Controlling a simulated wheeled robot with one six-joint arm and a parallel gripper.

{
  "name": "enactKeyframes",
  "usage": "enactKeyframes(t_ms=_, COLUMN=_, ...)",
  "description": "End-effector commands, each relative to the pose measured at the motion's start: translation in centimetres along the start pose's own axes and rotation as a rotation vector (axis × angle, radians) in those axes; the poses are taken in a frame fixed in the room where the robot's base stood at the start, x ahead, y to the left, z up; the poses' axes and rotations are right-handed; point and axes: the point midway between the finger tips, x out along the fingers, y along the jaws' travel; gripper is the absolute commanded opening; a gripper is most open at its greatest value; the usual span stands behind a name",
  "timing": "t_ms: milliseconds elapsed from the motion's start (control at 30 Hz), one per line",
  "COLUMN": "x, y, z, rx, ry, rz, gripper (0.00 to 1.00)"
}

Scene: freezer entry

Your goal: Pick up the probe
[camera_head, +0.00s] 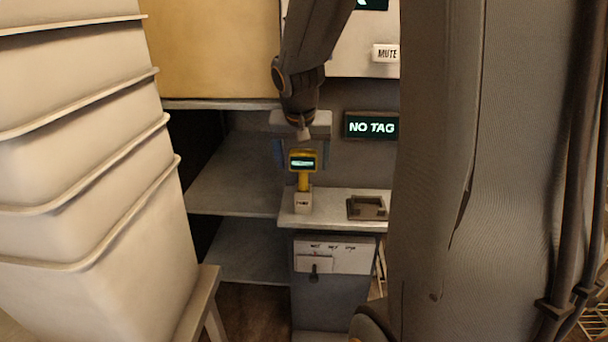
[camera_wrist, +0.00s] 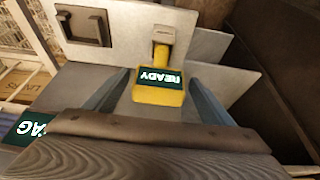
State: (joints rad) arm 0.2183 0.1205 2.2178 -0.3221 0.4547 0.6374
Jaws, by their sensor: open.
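The probe (camera_head: 303,165) is yellow with a small lit screen on its head. It stands upright in a pale holder (camera_head: 303,201) on a small grey shelf. In the wrist view the probe (camera_wrist: 160,92) shows its screen reading "READY", upside down. My gripper (camera_wrist: 158,90) is open, with one finger on each side of the probe's head. Whether the fingers touch it I cannot tell. In the head view my gripper (camera_head: 301,150) is above and behind the probe, its fingers partly hidden.
A dark square tray (camera_head: 367,208) sits on the shelf (camera_head: 335,222) right of the holder; it also shows in the wrist view (camera_wrist: 83,27). A "NO TAG" display (camera_head: 371,126) is on the wall behind. Stacked pale bins (camera_head: 90,150) fill the left side.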

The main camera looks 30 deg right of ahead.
Motion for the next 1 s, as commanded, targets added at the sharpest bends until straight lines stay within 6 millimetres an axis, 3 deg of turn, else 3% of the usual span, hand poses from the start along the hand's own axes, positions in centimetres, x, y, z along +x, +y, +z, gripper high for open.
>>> enactKeyframes(t_ms=300, x=3.3, y=0.3, z=0.1, rx=0.003, ry=-0.002, rz=0.002, gripper=0.77)
enactKeyframes(t_ms=567, x=3.5, y=0.3, z=0.0, rx=0.003, ry=-0.001, rz=0.002, gripper=0.77)
enactKeyframes(t_ms=667, x=3.5, y=0.3, z=0.0, rx=0.003, ry=-0.001, rz=0.002, gripper=0.65)
enactKeyframes(t_ms=867, x=3.5, y=0.3, z=0.0, rx=0.004, ry=-0.001, rz=0.002, gripper=0.31)
enactKeyframes(t_ms=1000, x=3.5, y=0.3, z=0.0, rx=0.004, ry=0.000, rz=0.002, gripper=0.28)
